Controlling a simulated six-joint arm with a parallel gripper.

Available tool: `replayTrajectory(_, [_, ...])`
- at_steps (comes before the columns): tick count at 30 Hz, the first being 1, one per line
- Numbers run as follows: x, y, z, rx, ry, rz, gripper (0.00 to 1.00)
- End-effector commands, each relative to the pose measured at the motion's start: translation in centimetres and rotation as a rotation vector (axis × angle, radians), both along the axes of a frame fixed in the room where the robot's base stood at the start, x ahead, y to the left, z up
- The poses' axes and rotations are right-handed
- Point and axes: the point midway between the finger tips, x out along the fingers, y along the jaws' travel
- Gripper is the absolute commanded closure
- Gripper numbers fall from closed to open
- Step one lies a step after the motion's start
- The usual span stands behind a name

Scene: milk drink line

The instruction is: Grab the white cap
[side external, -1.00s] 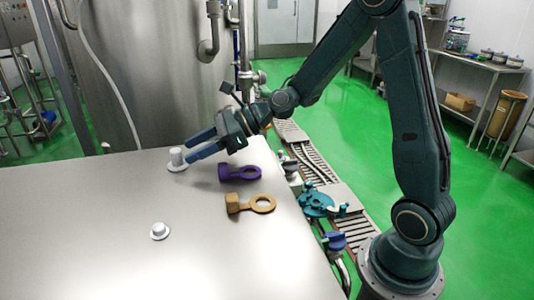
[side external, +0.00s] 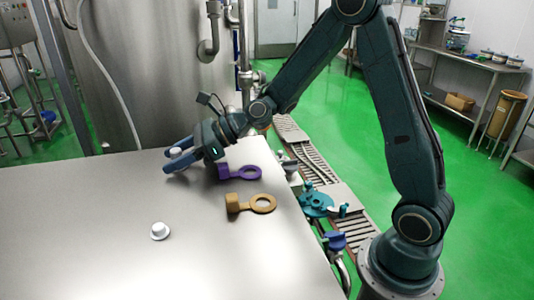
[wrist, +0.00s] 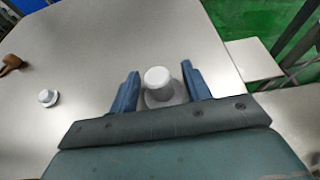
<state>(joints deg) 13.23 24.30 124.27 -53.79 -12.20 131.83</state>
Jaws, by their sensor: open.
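A white cap with a round flange and a raised knob stands at the far edge of the steel table; in the wrist view the white cap (wrist: 158,80) sits between the two blue fingers. In the side view only the top of this white cap (side external: 177,151) shows, with the fingers around it. My gripper (side external: 175,159) is open, low over the table, one finger on each side of the cap; in the wrist view a gap shows beside each finger. A second, smaller white cap (side external: 160,231) lies nearer the front of the table, and also shows at left in the wrist view (wrist: 47,97).
A purple ring-ended part (side external: 240,172) and a tan one (side external: 250,204) lie on the steel table (side external: 80,235) right of the caps. A conveyor (side external: 308,165) runs beyond the table's right edge. A large steel tank (side external: 160,75) stands behind. The table's left side is clear.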

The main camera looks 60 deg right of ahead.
Motion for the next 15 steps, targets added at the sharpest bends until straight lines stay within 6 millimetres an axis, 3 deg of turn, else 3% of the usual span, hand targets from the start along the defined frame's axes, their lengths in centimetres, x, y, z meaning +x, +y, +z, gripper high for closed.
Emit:
replayTrajectory(7, [-0.02,-0.01,0.0,0.0,0.0,0.0,0.54])
replayTrajectory(14, [-0.03,-0.02,-0.01,0.0,0.0,0.0,0.99])
replayTrajectory(15, [-0.03,-0.02,-0.01,-0.001,0.001,0.0,1.0])
